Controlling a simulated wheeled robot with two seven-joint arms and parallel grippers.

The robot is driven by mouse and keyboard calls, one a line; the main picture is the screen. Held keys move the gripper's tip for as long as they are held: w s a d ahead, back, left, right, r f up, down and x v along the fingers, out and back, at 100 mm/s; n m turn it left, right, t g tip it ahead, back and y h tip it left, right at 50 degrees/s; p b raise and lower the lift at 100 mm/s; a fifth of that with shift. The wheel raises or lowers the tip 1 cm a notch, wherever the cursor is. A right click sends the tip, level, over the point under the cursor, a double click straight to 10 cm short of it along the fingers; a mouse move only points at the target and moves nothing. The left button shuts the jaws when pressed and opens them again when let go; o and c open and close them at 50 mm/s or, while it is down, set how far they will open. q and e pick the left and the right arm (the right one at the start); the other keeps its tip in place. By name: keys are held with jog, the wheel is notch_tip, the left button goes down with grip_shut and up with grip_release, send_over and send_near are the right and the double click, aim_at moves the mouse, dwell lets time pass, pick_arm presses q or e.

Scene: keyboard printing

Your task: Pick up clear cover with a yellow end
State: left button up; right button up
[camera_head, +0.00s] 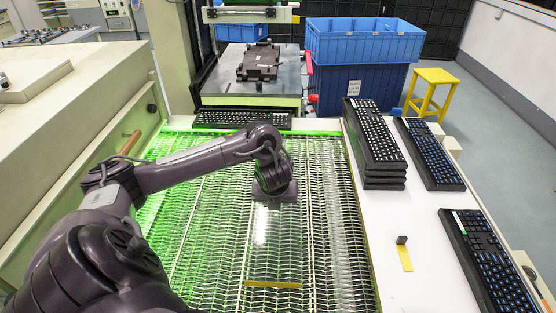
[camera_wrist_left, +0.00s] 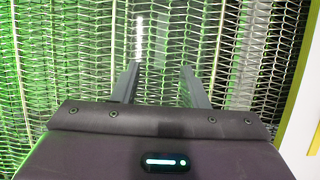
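The clear cover (camera_head: 262,245) lies on the green-lit wire mesh belt (camera_head: 215,240). It is see-through with a bright glare, and its yellow end (camera_head: 272,284) is toward the near side. My left gripper (camera_head: 275,192) is over the far part of the cover and points down. In the left wrist view its two fingers (camera_wrist_left: 161,82) are apart with nothing visibly held between them. A glare streak on a clear surface (camera_wrist_left: 139,38) shows beyond the fingers. The exact height above the cover cannot be told. My right gripper is not in view.
A stack of keyboards (camera_head: 374,145) and two single keyboards (camera_head: 430,153) (camera_head: 487,258) lie on the white side table (camera_head: 375,225). A small black piece with a yellow strip (camera_head: 404,255) lies there too. Another keyboard (camera_head: 240,118) is at the belt's far end.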

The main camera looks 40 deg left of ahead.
aim_at(276, 214)
pick_arm(q)
jog(key=shift+w+a+f, duration=0.15)
jog(key=shift+w+a, duration=0.05)
jog(key=b+x, duration=0.2)
jog(key=shift+f, duration=0.25)
jog(key=x, duration=0.1)
jog(key=b+x, duration=0.1)
jog(key=x, duration=0.1)
jog(key=b+x, duration=0.1)
jog(key=shift+w+a, duration=0.3)
jog(key=shift+w, duration=0.05)
jog(key=shift+w+a+f, duration=0.1)
jog(key=shift+f, duration=0.1)
jog(key=shift+r, duration=0.1)
jog(key=shift+c, duration=0.4)
jog(key=c, duration=0.7)
grip_shut()
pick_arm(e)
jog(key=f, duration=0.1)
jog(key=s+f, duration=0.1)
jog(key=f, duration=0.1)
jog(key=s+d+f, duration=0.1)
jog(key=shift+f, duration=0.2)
